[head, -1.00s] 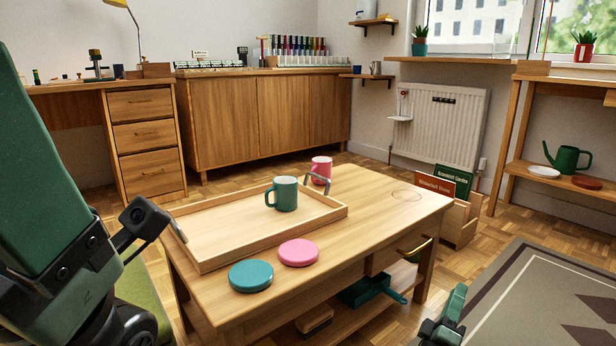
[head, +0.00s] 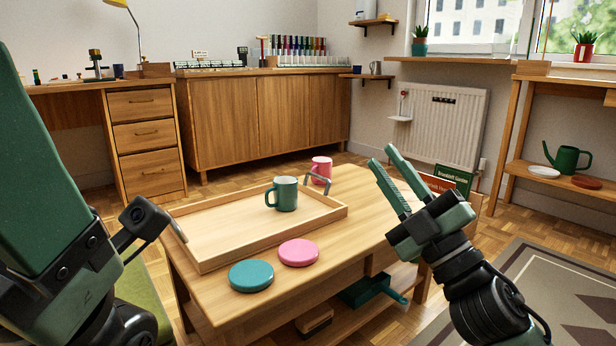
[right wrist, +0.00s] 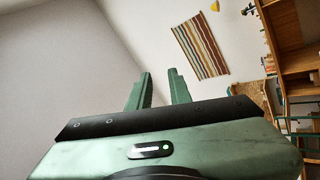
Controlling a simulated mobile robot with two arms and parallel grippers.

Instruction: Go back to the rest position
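My right gripper (head: 395,172) is raised in front of the right end of the low wooden table, with its two fingers pointing up and left. In the right wrist view its fingers (right wrist: 158,90) stand apart with nothing between them. My left arm crosses the left edge of the head view, and no left gripper fingers show. A teal mug (head: 286,194) stands upright in the wooden tray (head: 210,262) on the table. A pink mug (head: 321,170) stands behind it by the tray's far handle.
A teal disc (head: 251,276) and a pink disc (head: 298,252) lie on the table (head: 345,240) in front of the tray. Books (head: 452,180) stand in a box behind my right gripper. A radiator (head: 440,130) is on the wall. A patterned rug (head: 560,300) lies at right.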

